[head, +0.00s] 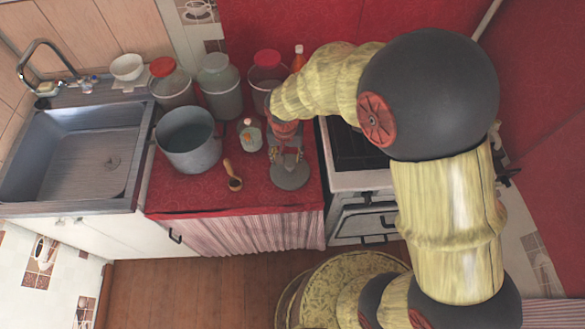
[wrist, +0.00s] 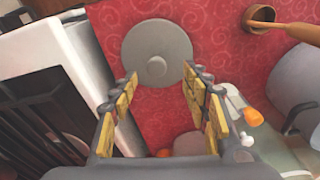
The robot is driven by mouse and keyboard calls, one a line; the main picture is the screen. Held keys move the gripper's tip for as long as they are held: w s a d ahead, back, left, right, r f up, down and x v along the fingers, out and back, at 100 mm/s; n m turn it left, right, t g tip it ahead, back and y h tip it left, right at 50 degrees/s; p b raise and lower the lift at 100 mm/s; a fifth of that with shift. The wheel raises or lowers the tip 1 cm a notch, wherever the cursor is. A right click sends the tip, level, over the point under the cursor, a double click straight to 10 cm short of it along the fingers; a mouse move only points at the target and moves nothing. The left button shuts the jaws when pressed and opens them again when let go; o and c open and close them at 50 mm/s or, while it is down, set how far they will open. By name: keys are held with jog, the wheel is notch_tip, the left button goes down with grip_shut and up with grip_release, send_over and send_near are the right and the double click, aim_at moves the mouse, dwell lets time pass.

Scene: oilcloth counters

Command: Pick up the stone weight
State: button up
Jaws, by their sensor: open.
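The stone weight (wrist: 157,50) shows in the wrist view as a round grey disc with a small knob on top. It lies on the red patterned oilcloth, also seen in the head view (head: 291,178), near the counter's front edge. My gripper (wrist: 161,76) is open and empty. In the wrist view, its yellow-padded fingers point toward the disc, one on each side of its lower edge. In the head view, my gripper (head: 286,155) hangs over the rear part of the weight and hides some of it. I cannot tell the exact height gap.
A wooden ladle (head: 232,176), a small bottle (head: 249,135) and a grey pot (head: 187,145) stand left of the weight. Several lidded jars (head: 219,88) line the back. The stove (head: 352,150) is close on the right. The sink (head: 75,150) is far left.

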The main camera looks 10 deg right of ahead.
aim_at(290, 164)
jog(key=shift+w+d+f, duration=0.1)
jog(key=shift+d+f, duration=0.05)
jog(key=shift+f, duration=0.25)
jog(key=f+b, duration=0.1)
jog(key=f, duration=0.3)
jog(key=w+f+b, duration=0.1)
jog(key=f, duration=0.2)
jog(key=shift+d+b, duration=0.3)
jog(key=shift+b, duration=0.05)
jog(key=shift+c, duration=1.1)
grip_shut()
